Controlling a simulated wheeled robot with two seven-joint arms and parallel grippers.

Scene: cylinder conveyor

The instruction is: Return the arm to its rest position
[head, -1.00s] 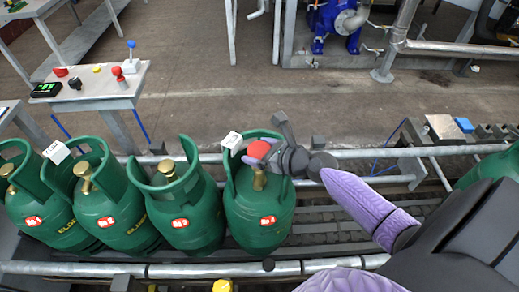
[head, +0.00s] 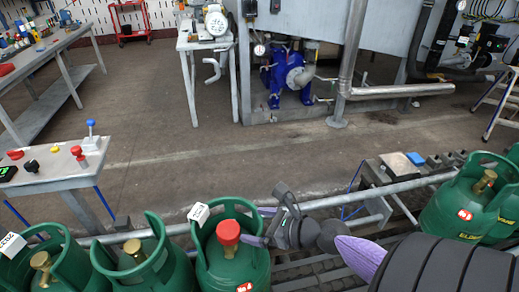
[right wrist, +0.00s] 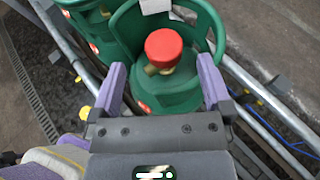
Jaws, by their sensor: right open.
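My right gripper (head: 254,226) is open, its purple fingers just right of a red cap (head: 228,232) in the head view. The cap sits on the valve of a green gas cylinder (head: 232,268). In the right wrist view the cap (right wrist: 164,46) is beyond the spread fingers (right wrist: 162,88), with nothing held between them. The cap looks slightly tilted over the brass valve. My right arm comes in from the lower right. My left gripper is not in view.
More green cylinders (head: 145,270) stand to the left on the conveyor, and others (head: 463,208) at the right. A metal rail (head: 330,200) runs behind them. A control table (head: 62,167) with buttons is at the left.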

